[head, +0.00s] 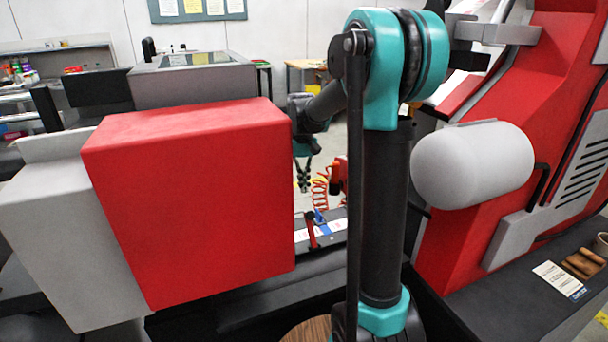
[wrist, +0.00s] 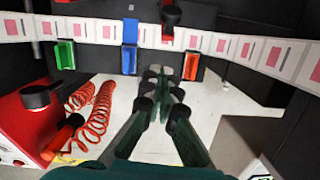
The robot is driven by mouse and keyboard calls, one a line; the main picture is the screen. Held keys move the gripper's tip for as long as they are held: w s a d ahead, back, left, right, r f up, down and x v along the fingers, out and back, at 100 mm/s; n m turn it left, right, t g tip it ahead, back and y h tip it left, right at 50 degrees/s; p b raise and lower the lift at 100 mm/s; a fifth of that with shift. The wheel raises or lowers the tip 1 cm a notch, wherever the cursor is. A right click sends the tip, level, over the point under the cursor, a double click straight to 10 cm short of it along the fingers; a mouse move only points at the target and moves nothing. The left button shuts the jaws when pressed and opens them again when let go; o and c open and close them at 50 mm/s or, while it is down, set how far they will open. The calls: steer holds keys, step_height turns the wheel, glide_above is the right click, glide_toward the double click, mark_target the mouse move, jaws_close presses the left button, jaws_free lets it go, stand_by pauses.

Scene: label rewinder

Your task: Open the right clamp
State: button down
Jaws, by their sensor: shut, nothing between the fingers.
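My gripper (wrist: 160,76) is in the middle of the wrist view, its fingertips together with nothing between them. In the head view my gripper (head: 303,182) hangs above the label strip, between the red housing and my arm. In the wrist view the white strip (wrist: 100,30) with pink labels runs across the top. Green (wrist: 65,54), blue (wrist: 130,58) and red (wrist: 191,66) pieces sit along it. A red part with a black end (wrist: 172,16) stands above the strip, near the red piece. Which is the right clamp, and whether it is shut, I cannot tell.
A big red housing (head: 190,195) stands left of my gripper in the head view. A grey roller (head: 472,165) on the red machine is at the right. Coiled red hoses (wrist: 92,106) and a red unit with a black knob (wrist: 40,97) are left in the wrist view.

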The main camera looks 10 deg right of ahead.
mark_target(312, 215)
steer(key=s+f, duration=0.3)
steer(key=s, duration=0.1)
steer(key=shift+s+d+f, duration=0.2)
steer(key=shift+s+f, duration=0.1)
steer(key=shift+f, duration=0.1)
steer(key=shift+s, duration=0.1)
steer(key=shift+s+d+r+t+y, duration=0.1)
steer(key=shift+s+r+t, duration=0.15)
steer(key=shift+s+t, duration=0.3)
steer(key=shift+s+d+r+t+y, duration=0.1)
steer(key=shift+s+d+r+t, duration=0.1)
steer(key=shift+s+t, duration=0.35)
steer(key=shift+s+d+r+t+y, duration=0.1)
steer(key=shift+s+r+t, duration=0.2)
steer(key=shift+s, duration=0.45)
steer(key=shift+s+d+r, duration=0.1)
steer(key=shift+s, duration=0.7)
